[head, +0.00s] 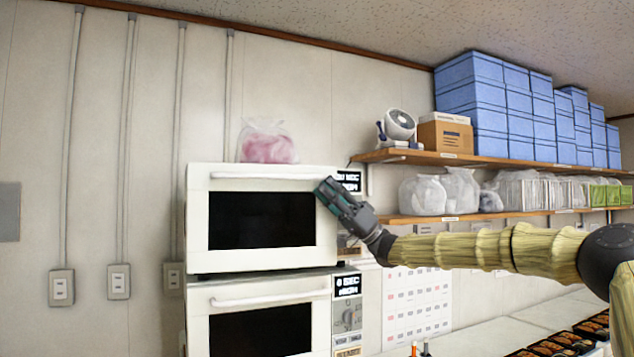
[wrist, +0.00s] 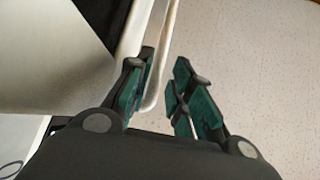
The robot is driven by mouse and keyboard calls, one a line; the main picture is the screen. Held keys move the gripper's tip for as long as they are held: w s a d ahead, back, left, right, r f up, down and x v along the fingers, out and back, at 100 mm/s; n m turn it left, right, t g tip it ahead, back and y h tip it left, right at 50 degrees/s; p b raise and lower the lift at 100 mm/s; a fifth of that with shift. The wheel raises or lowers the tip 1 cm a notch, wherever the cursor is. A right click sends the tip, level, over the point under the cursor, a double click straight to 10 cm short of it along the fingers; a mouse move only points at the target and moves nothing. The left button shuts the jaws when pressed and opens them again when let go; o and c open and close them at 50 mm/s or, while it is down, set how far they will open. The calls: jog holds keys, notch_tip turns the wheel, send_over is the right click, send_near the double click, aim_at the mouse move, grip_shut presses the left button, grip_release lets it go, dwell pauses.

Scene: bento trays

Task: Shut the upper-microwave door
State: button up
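The upper microwave is white, and its door (head: 262,258) has a dark window and a white bar handle (head: 255,176) along the top. The door looks shut or nearly shut in the head view; I cannot tell if a small gap remains. My gripper (head: 328,190) is at the door's upper right corner, by the handle's right end. In the wrist view my gripper (wrist: 163,75) is open, fingers apart. The handle (wrist: 170,40) runs into the gap between them, close to the left finger. I cannot tell whether they touch. The door (wrist: 55,70) fills the wrist view's left side.
A second white microwave (head: 270,296) stands directly below. A pink bag (head: 267,147) sits on top of the upper one. Shelves (head: 440,157) with boxes and bags are to the right. Bento trays (head: 565,342) lie on the counter at lower right.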

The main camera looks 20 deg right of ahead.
jog(key=v, duration=0.7)
jog(key=shift+d, duration=0.1)
